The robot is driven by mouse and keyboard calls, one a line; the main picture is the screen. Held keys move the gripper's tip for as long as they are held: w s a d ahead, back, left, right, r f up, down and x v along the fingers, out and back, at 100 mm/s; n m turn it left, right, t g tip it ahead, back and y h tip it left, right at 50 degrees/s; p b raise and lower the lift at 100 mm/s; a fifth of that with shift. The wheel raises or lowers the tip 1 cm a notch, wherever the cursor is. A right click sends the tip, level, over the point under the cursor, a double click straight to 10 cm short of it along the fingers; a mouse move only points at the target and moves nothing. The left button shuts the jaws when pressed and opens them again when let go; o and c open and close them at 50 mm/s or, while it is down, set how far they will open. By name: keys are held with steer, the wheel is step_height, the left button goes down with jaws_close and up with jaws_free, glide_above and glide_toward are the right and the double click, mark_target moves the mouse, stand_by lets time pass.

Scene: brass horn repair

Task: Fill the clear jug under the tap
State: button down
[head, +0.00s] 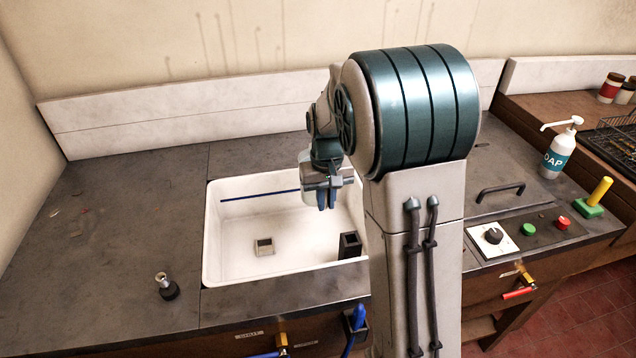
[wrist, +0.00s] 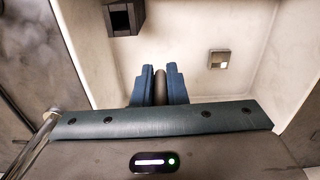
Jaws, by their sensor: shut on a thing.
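My gripper (head: 326,207) is above the white sink basin (head: 225,238), toward its right side and pointing down. In the wrist view its blue fingers (wrist: 160,75) are shut on a narrow, rounded, dark grey-brown thing (wrist: 160,88); I cannot tell whether it is part of the jug. My arm hides part of the sink's right side in the head view.
In the basin are a black open box (head: 350,246) and a small square metal piece (head: 264,247). A small dark-based fitting (head: 166,287) stands on the left counter. A soap bottle (head: 558,157), dial (head: 493,236) and buttons are at right. The left counter is mostly clear.

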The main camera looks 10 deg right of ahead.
steer(key=s+r, duration=0.1)
steer(key=s, duration=1)
steer(key=shift+s+b, duration=0.3)
steer(key=shift+b, duration=0.15)
steer(key=shift+r, duration=0.1)
stand_by(0.5)
